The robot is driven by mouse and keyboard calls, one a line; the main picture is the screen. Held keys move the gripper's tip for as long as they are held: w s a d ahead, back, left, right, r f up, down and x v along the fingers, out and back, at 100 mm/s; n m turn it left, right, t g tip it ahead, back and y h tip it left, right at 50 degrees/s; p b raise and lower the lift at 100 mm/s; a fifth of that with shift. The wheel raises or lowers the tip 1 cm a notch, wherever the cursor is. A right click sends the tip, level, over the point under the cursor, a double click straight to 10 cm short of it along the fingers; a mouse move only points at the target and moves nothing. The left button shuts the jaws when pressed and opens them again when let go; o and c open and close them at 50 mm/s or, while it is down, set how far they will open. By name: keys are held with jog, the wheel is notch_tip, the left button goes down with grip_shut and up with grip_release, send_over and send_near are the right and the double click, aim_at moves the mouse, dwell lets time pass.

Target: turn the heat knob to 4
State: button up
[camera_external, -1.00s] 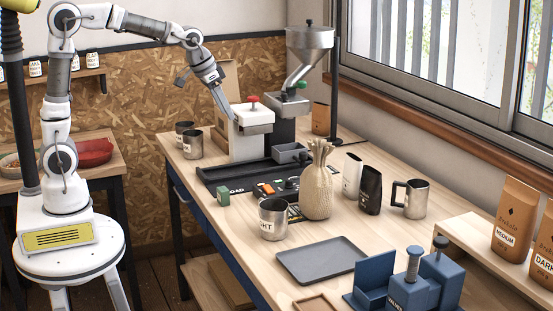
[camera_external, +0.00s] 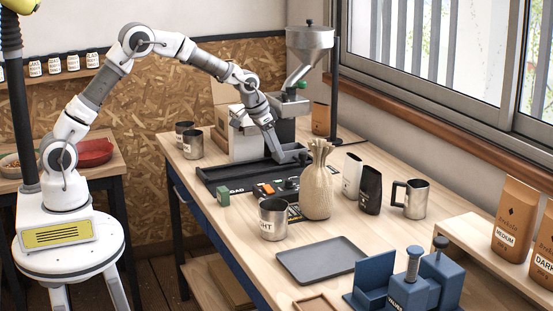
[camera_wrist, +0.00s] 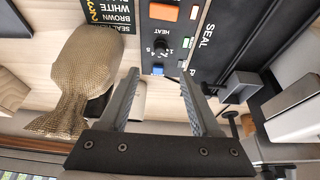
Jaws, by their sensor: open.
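The control panel (camera_wrist: 225,40) is black, with the word HEAT and a ring of small numbers on it. The dark heat knob (camera_wrist: 160,47) is inside that ring; its exact pointer setting is too small to read. In the external view, the knob (camera_external: 291,183) is a small dark shape on the panel. My gripper (camera_wrist: 159,78) is open and empty, its two fingers apart on either side of the knob's line of sight. In the external view, my gripper (camera_external: 277,153) is pointed down above the back of the panel, apart from the knob.
An orange switch (camera_wrist: 163,12) and a small blue part (camera_wrist: 158,69) are near the dial. A tied burlap sack (camera_external: 318,190) stands close in front of the panel. A metal cup (camera_external: 273,220) and a grey tray (camera_external: 321,260) are nearer.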

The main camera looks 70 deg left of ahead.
aim_at(289, 180)
jog(key=x, duration=1.1)
jog(key=shift+w+f, duration=0.15)
jog(key=shift+f, duration=0.05)
grip_shut()
